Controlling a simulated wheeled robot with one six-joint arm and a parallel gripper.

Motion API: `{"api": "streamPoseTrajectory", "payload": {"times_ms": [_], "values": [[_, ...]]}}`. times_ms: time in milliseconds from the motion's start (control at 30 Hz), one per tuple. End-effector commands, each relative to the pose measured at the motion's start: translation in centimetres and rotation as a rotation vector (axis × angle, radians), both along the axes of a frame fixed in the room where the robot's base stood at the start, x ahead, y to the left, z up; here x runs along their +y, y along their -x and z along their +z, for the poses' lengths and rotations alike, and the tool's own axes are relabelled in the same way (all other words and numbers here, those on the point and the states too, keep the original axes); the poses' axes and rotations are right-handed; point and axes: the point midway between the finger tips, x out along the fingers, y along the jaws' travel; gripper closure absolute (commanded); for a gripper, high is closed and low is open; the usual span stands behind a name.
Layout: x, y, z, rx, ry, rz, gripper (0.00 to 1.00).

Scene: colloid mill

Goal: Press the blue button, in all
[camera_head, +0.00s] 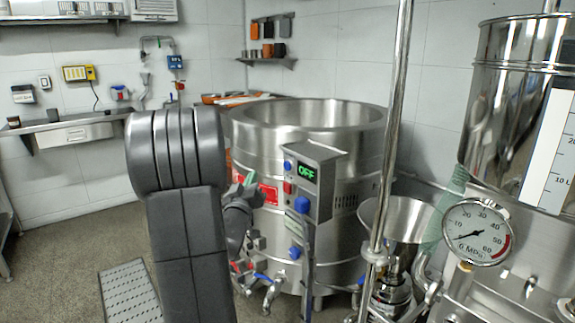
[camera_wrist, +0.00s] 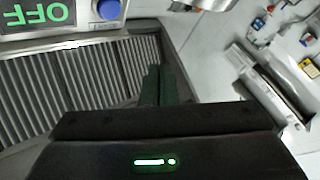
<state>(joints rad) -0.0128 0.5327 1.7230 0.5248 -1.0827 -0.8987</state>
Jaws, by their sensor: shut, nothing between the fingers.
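The blue button (camera_head: 288,166) is a small round button on the grey control box (camera_head: 323,155), left of a green display reading OFF (camera_head: 307,172). In the wrist view the blue button (camera_wrist: 108,9) shows upside down at the top edge, beside the OFF display (camera_wrist: 38,14). My gripper (camera_head: 250,180) is shut and empty, left of the control box and apart from the button. Its dark fingers (camera_wrist: 158,72) also show in the wrist view, below and right of the button. My arm hides part of the gripper in the head view.
A red button (camera_head: 287,187) and a larger blue knob (camera_head: 302,205) sit below on the box. The steel vat (camera_head: 345,125) stands behind. A steel pole (camera_head: 393,120), a funnel (camera_head: 400,215) and a pressure gauge (camera_head: 477,232) are at right. Open floor lies at left.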

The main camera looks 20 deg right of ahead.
Motion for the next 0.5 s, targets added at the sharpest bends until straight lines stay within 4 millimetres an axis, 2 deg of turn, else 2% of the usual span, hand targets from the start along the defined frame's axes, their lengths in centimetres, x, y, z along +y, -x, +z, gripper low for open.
{"api": "streamPoseTrajectory", "payload": {"times_ms": [367, 500], "values": [[-0.05, -0.01, 0.01, 0.000, 0.000, 0.000, 1.00], [-0.68, -0.21, 0.02, 0.000, 0.000, -0.002, 1.00]]}}
